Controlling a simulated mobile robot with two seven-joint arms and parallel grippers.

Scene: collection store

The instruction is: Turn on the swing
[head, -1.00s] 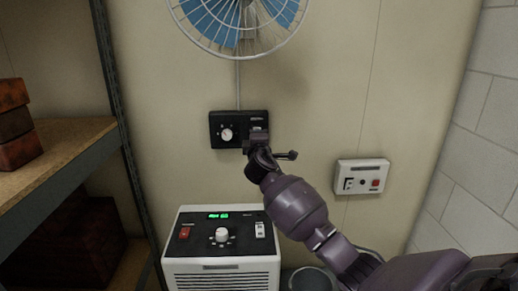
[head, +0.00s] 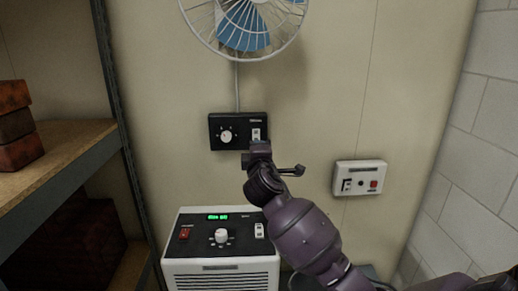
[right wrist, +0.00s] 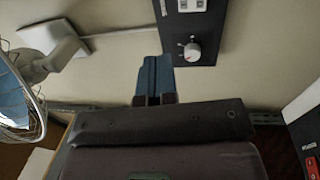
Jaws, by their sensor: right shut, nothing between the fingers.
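A black control box (head: 239,131) is mounted on the wall below the fan (head: 243,22), with a cord running up from it. It has a white round knob (head: 226,136) on its left and a white switch (head: 256,134) on its right; I cannot read its label. My right gripper (head: 258,150) is just below that switch, shut and empty, apart from the switch as far as I can tell. In the right wrist view the shut blue fingers (right wrist: 154,80) are beside the box (right wrist: 193,35), whose knob and part of the switch show. My left gripper is not in view.
A white appliance (head: 221,255) with a lit green display stands below. A shelf (head: 60,160) with reddish-brown boxes is on the left, a block wall on the right.

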